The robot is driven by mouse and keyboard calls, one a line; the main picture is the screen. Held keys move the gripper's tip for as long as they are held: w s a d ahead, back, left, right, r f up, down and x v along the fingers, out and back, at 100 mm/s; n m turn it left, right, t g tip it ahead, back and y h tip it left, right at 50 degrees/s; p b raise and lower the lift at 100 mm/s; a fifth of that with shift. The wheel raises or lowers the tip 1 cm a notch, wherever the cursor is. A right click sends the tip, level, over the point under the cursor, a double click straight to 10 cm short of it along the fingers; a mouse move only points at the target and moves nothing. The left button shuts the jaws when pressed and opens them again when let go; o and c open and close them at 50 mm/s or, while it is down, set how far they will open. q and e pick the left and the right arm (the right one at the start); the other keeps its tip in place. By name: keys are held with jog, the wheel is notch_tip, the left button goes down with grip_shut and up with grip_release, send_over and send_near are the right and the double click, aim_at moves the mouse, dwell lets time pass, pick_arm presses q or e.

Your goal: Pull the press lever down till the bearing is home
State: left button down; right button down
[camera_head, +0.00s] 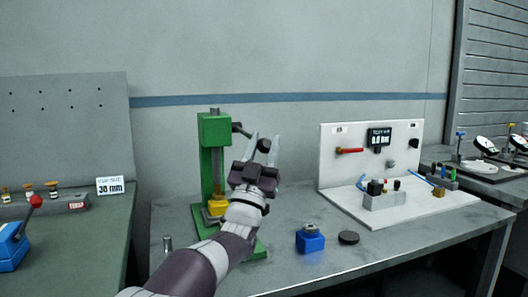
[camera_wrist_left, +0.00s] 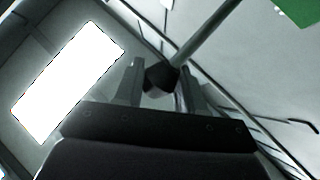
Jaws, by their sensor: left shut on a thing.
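The green arbor press (camera_head: 214,131) stands on the grey bench. Its lever (camera_head: 238,128) reaches right from the head and ends in a dark knob (camera_head: 264,146). My left gripper (camera_head: 263,140) is shut on this knob, beside the press head. In the left wrist view the knob (camera_wrist_left: 160,77) sits between the two fingers, with the lever rod (camera_wrist_left: 207,37) running up and right. A yellow piece (camera_head: 217,208) sits low on the press, partly behind my arm. I cannot make out the bearing there. My right gripper is not in view.
A blue block (camera_head: 310,240) with a round metal top and a dark disc (camera_head: 348,238) lie right of the press. A white test panel (camera_head: 345,165) stands further right. A small metal cylinder (camera_head: 168,243) stands at left. The front right of the bench is clear.

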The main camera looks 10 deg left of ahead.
pick_arm(q)
jog(key=shift+w+f, duration=0.1)
jog(key=shift+f, duration=0.4)
jog(key=c, duration=0.8)
grip_release()
jog(key=shift+r, duration=0.1)
jog(key=b+v, duration=0.1)
jog(key=v, duration=1.1)
jog(key=shift+s, duration=0.4)
